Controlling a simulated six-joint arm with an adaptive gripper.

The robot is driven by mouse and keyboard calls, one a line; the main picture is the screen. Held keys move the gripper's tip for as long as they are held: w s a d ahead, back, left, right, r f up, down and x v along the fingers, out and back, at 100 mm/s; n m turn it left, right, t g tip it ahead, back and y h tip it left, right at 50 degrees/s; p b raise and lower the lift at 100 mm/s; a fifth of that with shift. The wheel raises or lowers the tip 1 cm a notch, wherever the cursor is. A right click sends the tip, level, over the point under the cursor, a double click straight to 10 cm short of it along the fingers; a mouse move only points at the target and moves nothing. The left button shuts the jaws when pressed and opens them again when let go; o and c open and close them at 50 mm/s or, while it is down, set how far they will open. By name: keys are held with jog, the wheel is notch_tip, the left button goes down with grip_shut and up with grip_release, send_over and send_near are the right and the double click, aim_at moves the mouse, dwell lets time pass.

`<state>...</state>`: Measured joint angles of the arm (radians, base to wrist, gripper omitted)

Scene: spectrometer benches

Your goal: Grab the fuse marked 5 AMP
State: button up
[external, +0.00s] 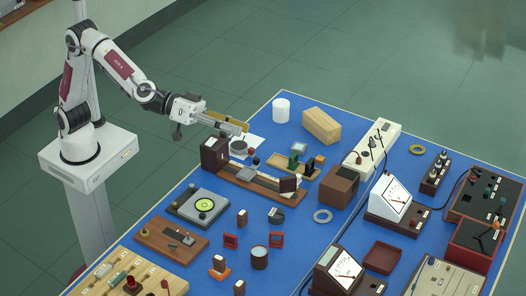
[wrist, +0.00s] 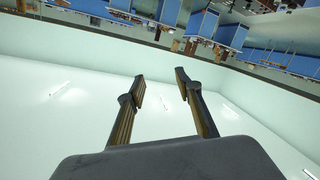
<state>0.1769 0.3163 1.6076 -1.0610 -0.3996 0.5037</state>
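I cannot make out a fuse marked 5 AMP; no marking on the small parts is legible in the external view. Small brown blocks with pale labels stand near the front middle of the blue bench: one upright block (external: 242,218), one on an orange base (external: 218,264) and one at the front edge of the picture (external: 239,288). I cannot tell whether any is a fuse. My gripper (external: 243,126) is held out level above the bench's far left corner, apart from these blocks. In the wrist view, my gripper (wrist: 160,84) has its fingers apart with nothing between them.
A brown-ended rail apparatus (external: 252,180) lies below and in front of my gripper. A white cylinder (external: 281,110) and wooden block (external: 321,125) stand at the back. White-faced meters (external: 396,200) crowd the right. The wrist view faces a pale wall (wrist: 60,50) with distant blue benches above.

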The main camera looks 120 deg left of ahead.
jog(key=w+a+f+n+g+y, duration=0.1)
jog(key=w+a+f+n+y, duration=0.25)
jog(key=w+f, duration=0.2)
jog(key=n+g+y, duration=0.7)
jog(key=g, duration=0.8)
send_near(239, 216)
jog(key=x, duration=0.3)
jog(key=shift+a+f, duration=0.2)
jog(key=shift+f, duration=0.05)
jog(key=shift+a, duration=0.1)
jog(key=shift+x, duration=1.25)
jog(key=shift+w, duration=0.1)
jog(key=shift+x, duration=2.65)
